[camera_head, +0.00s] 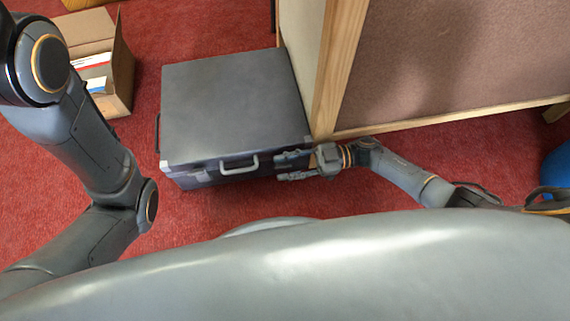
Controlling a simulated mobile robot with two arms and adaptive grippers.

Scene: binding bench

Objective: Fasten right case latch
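A dark grey case (235,100) with a closed-looking lid stands on the red floor at the centre. Its light grey handle (239,166) is on the front face. A left latch (197,176) shows as a small grey patch on the front. My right gripper (282,167) is at the right end of the case's front, its two fingers apart and pointing left. Nothing shows between the fingers. The right latch cannot be made out; the gripper covers that part of the front. My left arm crosses the left side, but its gripper is out of view.
A wood-framed panel (440,60) stands close against the case's right side, above my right arm. An open cardboard box (118,75) with papers is at the upper left. A blue round thing (558,168) is at the right edge. Red carpet (215,30) is clear behind the case.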

